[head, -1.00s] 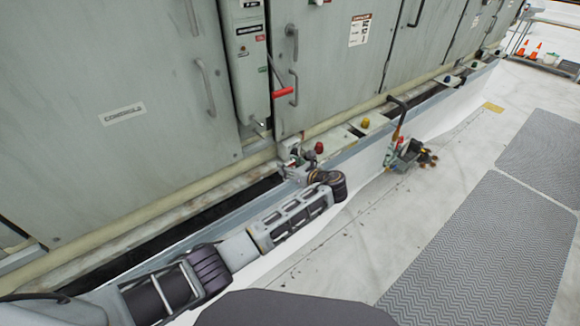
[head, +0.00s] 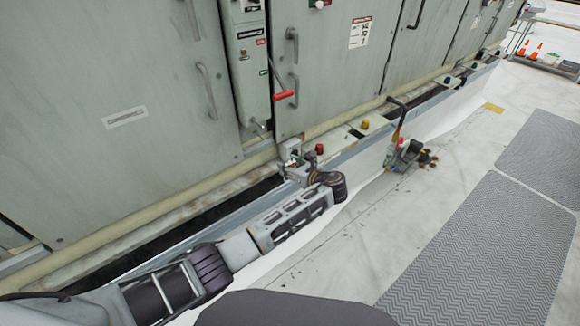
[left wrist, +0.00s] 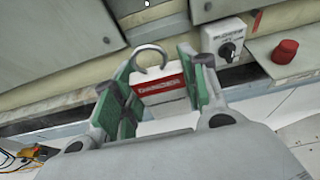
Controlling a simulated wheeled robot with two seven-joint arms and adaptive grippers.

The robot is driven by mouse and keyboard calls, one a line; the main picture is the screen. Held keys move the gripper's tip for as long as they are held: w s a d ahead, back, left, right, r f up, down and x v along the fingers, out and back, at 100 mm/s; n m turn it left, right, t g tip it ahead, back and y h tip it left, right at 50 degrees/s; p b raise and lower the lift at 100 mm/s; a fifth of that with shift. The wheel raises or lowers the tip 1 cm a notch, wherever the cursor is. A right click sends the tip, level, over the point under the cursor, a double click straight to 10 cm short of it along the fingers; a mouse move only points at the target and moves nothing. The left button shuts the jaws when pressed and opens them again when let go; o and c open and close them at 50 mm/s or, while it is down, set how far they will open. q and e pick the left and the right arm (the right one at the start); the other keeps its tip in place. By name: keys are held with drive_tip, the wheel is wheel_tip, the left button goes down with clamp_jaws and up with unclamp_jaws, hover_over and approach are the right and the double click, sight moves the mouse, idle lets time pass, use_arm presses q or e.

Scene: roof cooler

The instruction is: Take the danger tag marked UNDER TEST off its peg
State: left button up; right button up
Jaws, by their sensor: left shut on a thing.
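My left gripper (left wrist: 158,84) has its green-padded fingers on both sides of a white tag with a red band (left wrist: 160,86). The band seems to read DANGER; the lower part of the tag is hidden by the gripper, so UNDER TEST cannot be read. A grey metal ring or hook (left wrist: 150,48) curves up above the tag. I cannot make out the peg or whether the tag still hangs on it. In the head view my left gripper (head: 297,166) is low against the cabinet base.
A blower switch (left wrist: 228,50) and a red button (left wrist: 285,51) sit close to the right. A red-handled lever (head: 284,95) is on the cabinet above. Grey walkway mats (head: 485,255) lie to the right.

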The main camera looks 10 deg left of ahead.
use_arm(q)
drive_tip(key=shift+r+p, duration=0.25)
drive_tip(key=shift+p, duration=0.1)
drive_tip(key=shift+s+d, duration=0.25)
idle(0.6)
drive_tip(key=s+d+p, duration=0.4)
drive_tip(key=shift+s+d, duration=0.35)
drive_tip(key=shift+d, duration=0.05)
idle(1.4)
idle(0.8)
